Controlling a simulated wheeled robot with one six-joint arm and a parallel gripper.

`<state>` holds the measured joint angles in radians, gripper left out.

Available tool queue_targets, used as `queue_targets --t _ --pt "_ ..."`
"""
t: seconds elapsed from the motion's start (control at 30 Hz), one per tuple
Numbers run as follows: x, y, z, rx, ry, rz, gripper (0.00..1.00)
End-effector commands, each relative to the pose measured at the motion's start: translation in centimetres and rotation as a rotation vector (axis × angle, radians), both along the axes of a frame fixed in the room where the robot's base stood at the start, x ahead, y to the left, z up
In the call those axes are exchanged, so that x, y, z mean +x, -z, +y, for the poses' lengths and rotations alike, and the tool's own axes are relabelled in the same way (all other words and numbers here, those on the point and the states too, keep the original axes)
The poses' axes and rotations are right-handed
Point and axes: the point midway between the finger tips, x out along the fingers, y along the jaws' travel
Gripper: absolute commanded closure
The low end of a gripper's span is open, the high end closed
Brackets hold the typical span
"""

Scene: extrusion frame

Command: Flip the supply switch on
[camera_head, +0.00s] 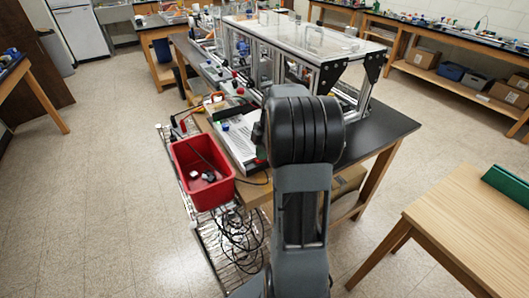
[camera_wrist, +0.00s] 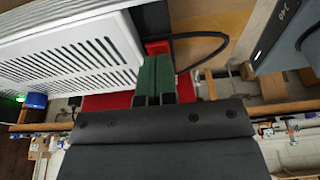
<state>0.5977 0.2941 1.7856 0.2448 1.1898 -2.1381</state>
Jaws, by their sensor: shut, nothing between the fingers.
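The supply is a pale box with a vented top (camera_head: 238,142), on the near end of the bench. In the wrist view its slotted white casing (camera_wrist: 75,50) fills the upper left. A small red part (camera_wrist: 157,47), which looks like the switch, shows at the casing's edge just beyond my fingertips. My gripper (camera_wrist: 153,70) has green fingers, shut and empty, pointing at this red part. I cannot tell whether they touch it, or which way the switch is set. In the head view my arm mostly hides the gripper.
A red bin (camera_head: 187,166) hangs beside the supply on a wire rack, with loose cables (camera_head: 238,238) below. A black cable (camera_wrist: 215,35) curves near my fingers. The extrusion frame (camera_head: 300,42) stands behind on the bench. A wooden table (camera_head: 465,225) is at right; the left floor is clear.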

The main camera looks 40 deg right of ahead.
Motion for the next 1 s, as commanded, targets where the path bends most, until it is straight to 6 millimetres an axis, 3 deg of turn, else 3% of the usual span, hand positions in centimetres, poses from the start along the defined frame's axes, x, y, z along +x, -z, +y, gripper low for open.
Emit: queue_targets --t 0.47,0.73,1.0 --pt "0.1 -0.6 0.3 0.000 0.000 0.000 1.00" --pt "0.2 -5.2 0.6 -0.001 -0.007 -0.003 1.00" --pt "-0.1 -9.1 -1.9 -0.002 -0.005 -0.002 1.00"
